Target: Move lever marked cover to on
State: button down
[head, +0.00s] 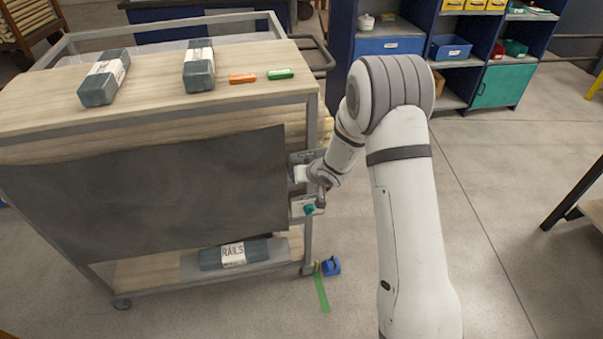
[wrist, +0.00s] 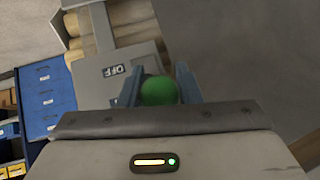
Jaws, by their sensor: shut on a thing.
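A round green knob (wrist: 159,91), seemingly the lever's end, sits between the two fingers of my gripper (wrist: 158,82) in the wrist view. My gripper is shut on it. The rest of the lever is hidden behind the knob and gripper. A grey plate (wrist: 95,85) with an OFF label (wrist: 113,70) is just beyond, up and left of the knob. No "cover" mark is legible. In the head view my gripper (head: 320,197) is at the cart's right end, beside a small teal piece (head: 308,209).
The cart (head: 150,128) has a dark sheet (head: 150,195) hanging on its near side. Its top bears two grey boxes, an orange block (head: 243,78) and a green block (head: 280,74). A blue object (head: 332,267) lies on the floor by a green strip (head: 322,292). Shelves (head: 395,45) stand behind.

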jog(key=shift+w+a+r, duration=0.1)
jog(key=shift+w+r, duration=0.15)
jog(key=shift+r, duration=0.15)
jog(key=c, duration=1.4)
grip_release()
jog(key=o, duration=0.3)
jog(key=shift+s, duration=0.15)
jog(key=shift+f, duration=0.15)
jog(key=shift+v, duration=3.95)
